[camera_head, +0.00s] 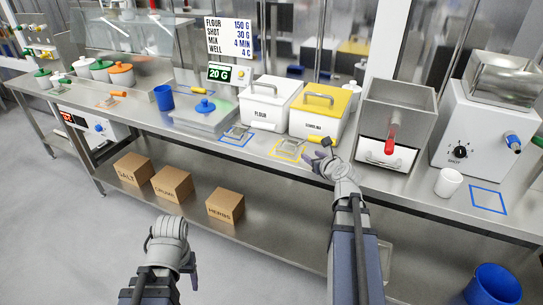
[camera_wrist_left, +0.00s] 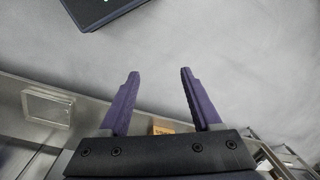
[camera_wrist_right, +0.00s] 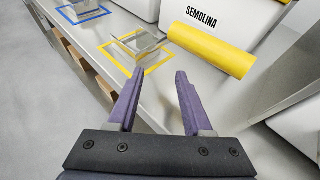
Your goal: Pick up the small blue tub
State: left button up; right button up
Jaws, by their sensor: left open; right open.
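A small blue tub (camera_head: 163,97), shaped like a cup, stands upright on the steel counter (camera_head: 130,107) at the left of the head view. My left gripper (camera_head: 168,232) is open and empty, low in front of the counter and well apart from the tub. Its two fingers (camera_wrist_left: 160,90) show spread in the left wrist view. The blue tub is in neither wrist view.
Steel scoops lie in blue (camera_head: 237,134) and yellow (camera_head: 288,149) outlines. Cardboard boxes (camera_head: 172,183) sit on the lower shelf. A blue bucket (camera_head: 493,285) stands lower right.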

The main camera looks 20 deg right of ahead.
aim_at(163, 94)
jog(key=i+j+u, duration=0.95)
jog(key=u, duration=0.25)
jog(key=i+j+z, duration=0.1)
jog(key=i, duration=0.65)
jog(key=i+z, duration=0.4)
jog(key=i+j+z, duration=0.15)
jog(key=z, duration=0.25)
jog(key=i+j+z, duration=0.6)
jog(key=z, duration=0.2)
